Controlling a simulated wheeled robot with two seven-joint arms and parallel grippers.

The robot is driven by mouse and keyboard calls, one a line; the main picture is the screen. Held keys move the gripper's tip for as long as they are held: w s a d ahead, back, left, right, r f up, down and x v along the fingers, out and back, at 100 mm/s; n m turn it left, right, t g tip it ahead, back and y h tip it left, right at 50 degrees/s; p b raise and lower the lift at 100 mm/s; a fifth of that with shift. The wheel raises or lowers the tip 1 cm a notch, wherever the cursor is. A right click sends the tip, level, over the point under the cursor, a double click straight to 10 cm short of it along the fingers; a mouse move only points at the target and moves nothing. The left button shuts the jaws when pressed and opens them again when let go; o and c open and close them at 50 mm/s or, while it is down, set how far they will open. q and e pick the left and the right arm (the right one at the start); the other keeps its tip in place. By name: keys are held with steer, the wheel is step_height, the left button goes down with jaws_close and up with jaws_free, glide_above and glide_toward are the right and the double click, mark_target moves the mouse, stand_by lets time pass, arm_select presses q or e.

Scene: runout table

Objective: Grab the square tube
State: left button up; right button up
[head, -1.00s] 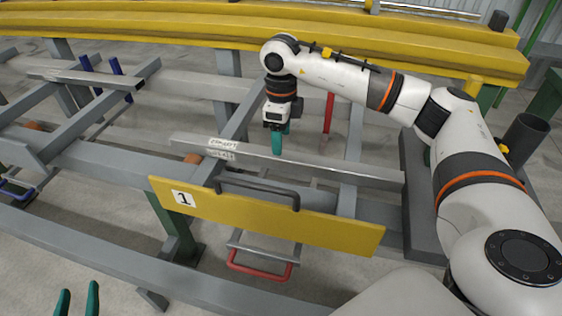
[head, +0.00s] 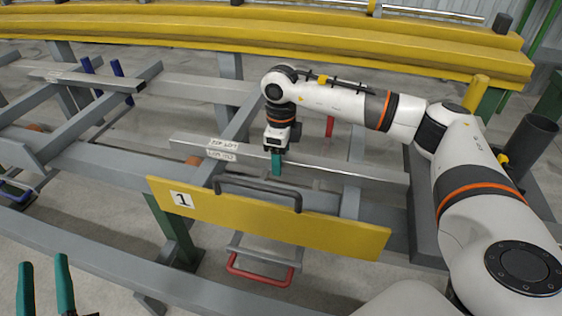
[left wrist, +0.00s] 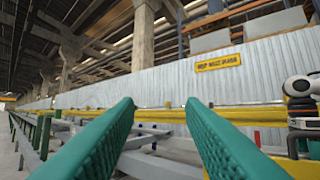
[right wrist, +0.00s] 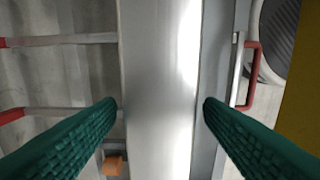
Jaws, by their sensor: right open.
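The square tube (head: 330,168) is a long grey metal bar with white handwritten labels near its left end. It lies across the grey rails of the runout table. My right gripper (head: 277,163) points down over the tube, right of the labels, with a green finger in front of its near side. In the right wrist view the tube (right wrist: 158,90) runs between the two open fingers, with one on either side. I cannot tell whether they touch it. My left gripper (head: 44,285) is open and empty at the lower left, away from the tube; its fingers also show in the left wrist view (left wrist: 160,105).
A yellow plate marked 1 (head: 330,234) with a black handle (head: 258,187) stands in front of the tube. A red handle (head: 260,277) is below it. Another grey bar (head: 85,80) lies at the back left. Yellow beams (head: 250,42) run along the back.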

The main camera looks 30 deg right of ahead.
steer(key=shift+c, duration=0.2)
jaws_close()
steer(key=shift+r, duration=0.1)
steer(key=shift+r, duration=0.1)
